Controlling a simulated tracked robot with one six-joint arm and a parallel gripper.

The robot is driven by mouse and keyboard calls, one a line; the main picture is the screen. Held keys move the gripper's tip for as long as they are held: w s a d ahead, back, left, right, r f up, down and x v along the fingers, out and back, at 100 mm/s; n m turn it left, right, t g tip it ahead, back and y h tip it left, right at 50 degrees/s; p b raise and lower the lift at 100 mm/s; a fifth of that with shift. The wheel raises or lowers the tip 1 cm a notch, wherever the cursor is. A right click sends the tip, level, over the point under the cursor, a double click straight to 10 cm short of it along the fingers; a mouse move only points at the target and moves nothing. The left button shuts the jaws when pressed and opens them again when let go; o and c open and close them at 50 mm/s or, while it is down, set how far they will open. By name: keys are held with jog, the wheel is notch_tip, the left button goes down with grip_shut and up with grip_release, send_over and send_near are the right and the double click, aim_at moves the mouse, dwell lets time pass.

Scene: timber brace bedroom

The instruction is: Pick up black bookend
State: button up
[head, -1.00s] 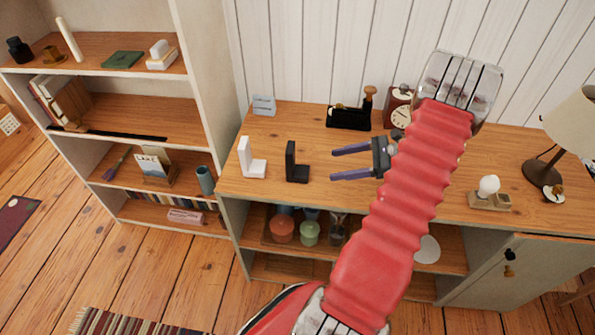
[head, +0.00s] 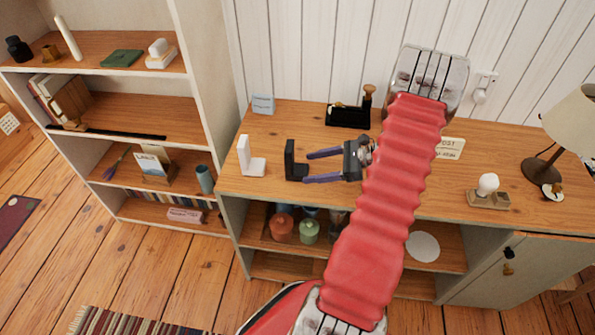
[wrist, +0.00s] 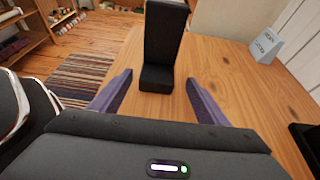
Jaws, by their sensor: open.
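The black bookend (head: 292,162) stands upright on the wooden desk top (head: 225,180), an L shape with its foot toward my gripper. In the wrist view the bookend (wrist: 163,45) is centred just ahead of the two purple fingers. My gripper (head: 306,167) is open and empty, low over the desk to the right of the bookend. In the head view its fingertips look close to the bookend's foot. In the wrist view the fingers (wrist: 157,82) are spread to either side of the foot; whether they touch it I cannot tell.
A white bookend (head: 250,160) stands just left of the black one. A small grey-blue card block (head: 263,103) and a black tool with a wooden knob (head: 347,116) are at the back. A lightbulb on a stand (head: 488,190) and a lamp (head: 565,135) are on the right.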

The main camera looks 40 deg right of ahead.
aim_at(301, 169)
dwell(0.3)
jog(key=shift+a+x, duration=0.25)
jog(key=shift+x, duration=2.45)
jog(key=shift+s+r, duration=0.15)
grip_shut()
jog(key=shift+r, duration=0.1)
